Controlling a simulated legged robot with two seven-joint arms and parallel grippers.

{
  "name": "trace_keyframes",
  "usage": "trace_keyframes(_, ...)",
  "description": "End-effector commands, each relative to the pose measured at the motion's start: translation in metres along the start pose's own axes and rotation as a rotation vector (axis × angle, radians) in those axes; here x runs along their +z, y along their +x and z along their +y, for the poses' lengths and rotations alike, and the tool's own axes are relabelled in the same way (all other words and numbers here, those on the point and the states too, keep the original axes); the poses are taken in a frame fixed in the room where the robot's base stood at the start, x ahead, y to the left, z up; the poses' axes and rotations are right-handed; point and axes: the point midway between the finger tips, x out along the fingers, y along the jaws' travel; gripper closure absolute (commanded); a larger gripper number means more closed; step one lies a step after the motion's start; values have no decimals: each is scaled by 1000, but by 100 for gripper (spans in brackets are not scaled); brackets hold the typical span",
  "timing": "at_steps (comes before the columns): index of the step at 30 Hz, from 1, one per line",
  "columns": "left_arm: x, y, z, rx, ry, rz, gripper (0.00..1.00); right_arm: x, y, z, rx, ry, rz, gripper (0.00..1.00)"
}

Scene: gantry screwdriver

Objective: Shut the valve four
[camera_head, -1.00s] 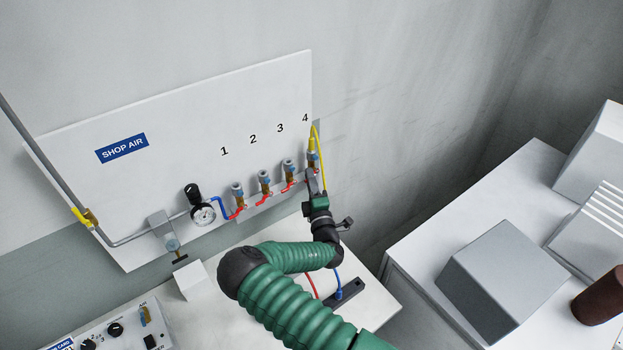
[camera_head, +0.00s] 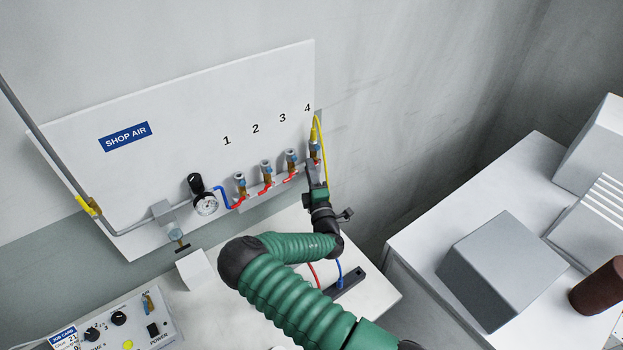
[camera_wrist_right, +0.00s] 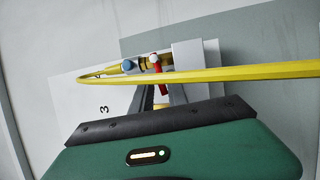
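Valve four (camera_head: 314,150) is the rightmost valve on the wall panel, below the printed 4, with a yellow hose curving out of its top. My right gripper (camera_head: 314,172) is right at it from below and hides most of its handle in the head view. In the right wrist view the red handle (camera_wrist_right: 155,63) shows just beyond the fingertips, roughly in line with the gap between them. My right gripper (camera_wrist_right: 161,86) is open there, its two fingers apart. Whether a finger touches the handle cannot be told. My left gripper is in no view.
Valves 1 (camera_head: 239,184), 2 (camera_head: 266,171) and 3 (camera_head: 291,160) with red handles stand left of valve four. The yellow hose (camera_wrist_right: 240,74) crosses in front of my fingers in the wrist view. A gauge (camera_head: 206,204) sits further left. A grey box (camera_head: 500,265) stands on the right bench.

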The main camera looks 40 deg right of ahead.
Motion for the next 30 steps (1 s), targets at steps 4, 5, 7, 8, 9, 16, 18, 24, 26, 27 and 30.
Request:
trace_keyframes(4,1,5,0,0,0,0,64,0,-23,-3,-3,-2,-2,81)
trace_keyframes(5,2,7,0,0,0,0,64,-1,-30,-3,-3,-3,-1,81)
trace_keyframes(7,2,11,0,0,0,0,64,-1,-50,-4,-4,-2,0,81)
trace_keyframes(8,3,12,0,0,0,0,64,-2,-59,-4,-4,-3,0,81)
trace_keyframes(9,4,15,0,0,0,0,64,-2,-72,-4,-5,-4,0,81)
trace_keyframes(16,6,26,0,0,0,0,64,-4,-136,-4,-5,-4,2,81)
trace_keyframes(18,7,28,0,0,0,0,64,-4,-149,-4,-5,-4,3,81)
trace_keyframes(24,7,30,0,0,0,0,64,-5,-166,-1,-1,-2,3,81)
trace_keyframes(26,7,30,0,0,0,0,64,-5,-167,-1,0,-2,3,81)
trace_keyframes(27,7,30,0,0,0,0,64,-5,-167,-1,0,-2,3,81)
trace_keyframes(30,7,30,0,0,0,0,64,-5,-167,-1,0,-2,3,81)
